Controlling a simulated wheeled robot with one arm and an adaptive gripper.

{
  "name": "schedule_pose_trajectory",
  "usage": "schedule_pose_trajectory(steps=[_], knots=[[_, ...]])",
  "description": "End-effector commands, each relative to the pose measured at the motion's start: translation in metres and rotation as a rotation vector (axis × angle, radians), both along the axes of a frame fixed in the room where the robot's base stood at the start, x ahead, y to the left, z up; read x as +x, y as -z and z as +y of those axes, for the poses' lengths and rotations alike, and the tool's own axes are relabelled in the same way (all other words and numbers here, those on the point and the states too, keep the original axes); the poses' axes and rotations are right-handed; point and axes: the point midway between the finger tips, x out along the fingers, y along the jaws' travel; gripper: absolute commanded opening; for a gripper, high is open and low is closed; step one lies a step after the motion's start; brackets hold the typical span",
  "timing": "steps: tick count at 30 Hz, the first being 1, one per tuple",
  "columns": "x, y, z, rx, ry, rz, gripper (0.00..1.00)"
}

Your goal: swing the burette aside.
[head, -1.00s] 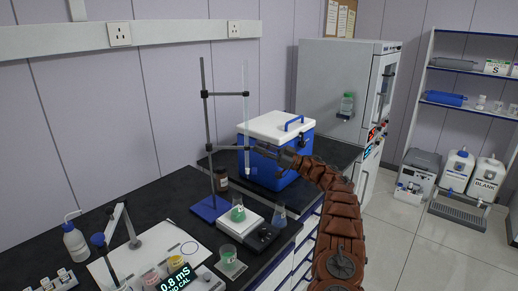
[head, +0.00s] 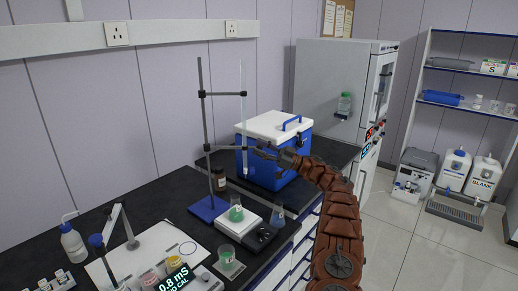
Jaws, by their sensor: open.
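The burette (head: 243,105) is a thin, clear upright tube. Clamps hold it on a grey stand rod (head: 203,130) with a blue base (head: 208,208). Its lower end hangs in front of the blue cooler box, to the right of the rod. A beaker with green liquid (head: 236,213) stands on a white stirrer or balance (head: 240,226) below and left of the burette tip. My gripper (head: 263,150) is open and empty, just right of the burette's lower part. I cannot tell whether it touches the burette.
A blue cooler box (head: 262,170) with white lid stands close behind my gripper. A conical flask (head: 277,216), a brown bottle (head: 219,179) and another small beaker (head: 226,256) stand nearby. A grey oven (head: 335,85) is at the back right.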

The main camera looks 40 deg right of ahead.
Motion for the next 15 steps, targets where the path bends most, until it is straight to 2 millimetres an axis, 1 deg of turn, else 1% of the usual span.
schedule_pose_trajectory(steps=[3,9,15], knots=[[-0.011,0.008,-0.013,0.000,0.004,0.001,0.51],[-0.030,0.019,-0.031,-0.002,0.001,-0.001,0.51],[-0.039,0.024,-0.040,0.000,0.001,-0.001,0.51]])
